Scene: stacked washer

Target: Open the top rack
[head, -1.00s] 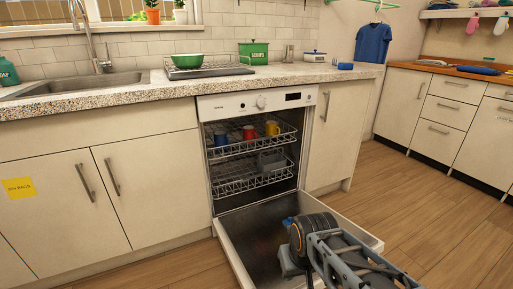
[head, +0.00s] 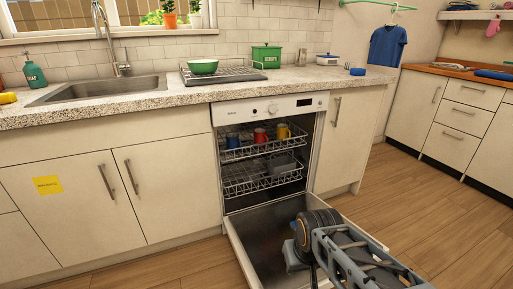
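The dishwasher (head: 262,112) stands under the counter with its door (head: 262,228) folded down. The top rack (head: 235,153) is a wire rack inside the tub, holding a blue mug (head: 232,140), a red mug (head: 260,135) and a yellow mug (head: 282,131). It sits within the dishwasher opening. The lower rack (head: 242,183) is below it, with a grey item (head: 280,164) in it. My arm reaches over the right part of the open door. My gripper's fingers are hidden behind my arm, so its state does not show.
The open door takes up floor space before the dishwasher. Cabinets with bar handles flank it on both sides. The counter (head: 150,105) above carries a sink (head: 100,90), a drying rack with a green bowl (head: 203,67) and a green bin (head: 266,56). Wooden floor (head: 420,215) is free at right.

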